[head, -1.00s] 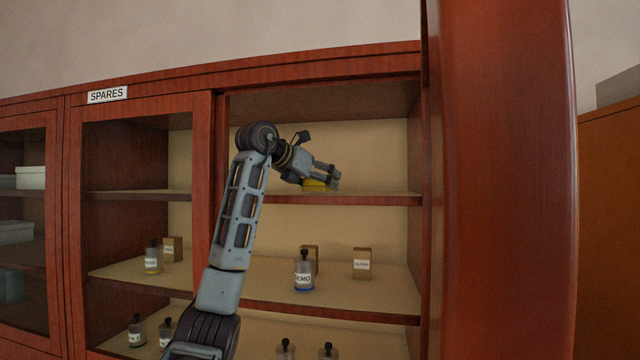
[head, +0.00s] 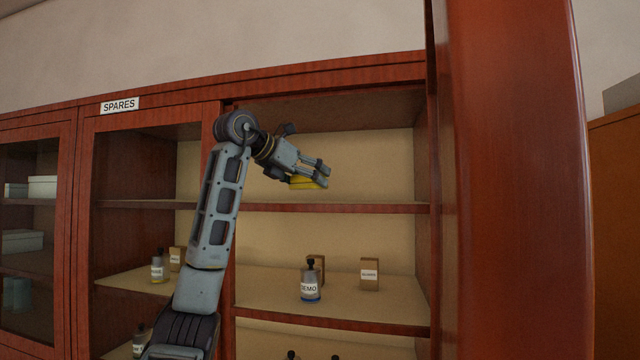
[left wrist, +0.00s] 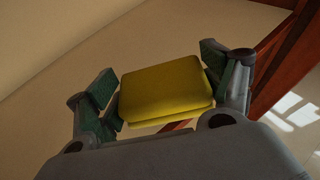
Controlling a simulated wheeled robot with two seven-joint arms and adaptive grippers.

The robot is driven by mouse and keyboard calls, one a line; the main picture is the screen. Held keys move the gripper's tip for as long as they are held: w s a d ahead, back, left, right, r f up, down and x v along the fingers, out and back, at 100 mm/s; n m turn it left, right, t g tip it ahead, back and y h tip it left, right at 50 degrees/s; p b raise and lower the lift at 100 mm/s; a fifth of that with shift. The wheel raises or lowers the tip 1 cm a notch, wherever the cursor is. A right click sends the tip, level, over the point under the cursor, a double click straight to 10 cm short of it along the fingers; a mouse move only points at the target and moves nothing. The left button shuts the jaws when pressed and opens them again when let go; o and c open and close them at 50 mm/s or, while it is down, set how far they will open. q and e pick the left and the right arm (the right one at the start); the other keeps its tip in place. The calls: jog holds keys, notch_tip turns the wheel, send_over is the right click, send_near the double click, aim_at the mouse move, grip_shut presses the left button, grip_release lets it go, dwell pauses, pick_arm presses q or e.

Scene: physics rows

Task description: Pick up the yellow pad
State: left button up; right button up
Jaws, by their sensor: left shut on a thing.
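The yellow pad (head: 304,183) is between the fingers of my left gripper (head: 318,176), in front of the upper shelf opening. In the left wrist view the pad (left wrist: 166,90) looks like a soft yellow block of two layers. The left gripper (left wrist: 170,92) is shut on it, with a green-lined finger at each side. In the head view the pad is a little above the upper shelf board and clear of it, and the fingers partly hide it. My right gripper is not in view.
The upper shelf (head: 340,208) is otherwise bare. On the shelf below stand a bottle labelled DEMO (head: 310,282) and small brown boxes (head: 369,274). A cabinet door or post (head: 515,180) rises at the right. The SPARES sign (head: 119,105) is at the top left.

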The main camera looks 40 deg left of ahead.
pick_arm(q)
jog(key=s+b, duration=0.1)
jog(key=s, duration=1)
jog(key=shift+b, duration=0.3)
jog(key=shift+a, duration=0.1)
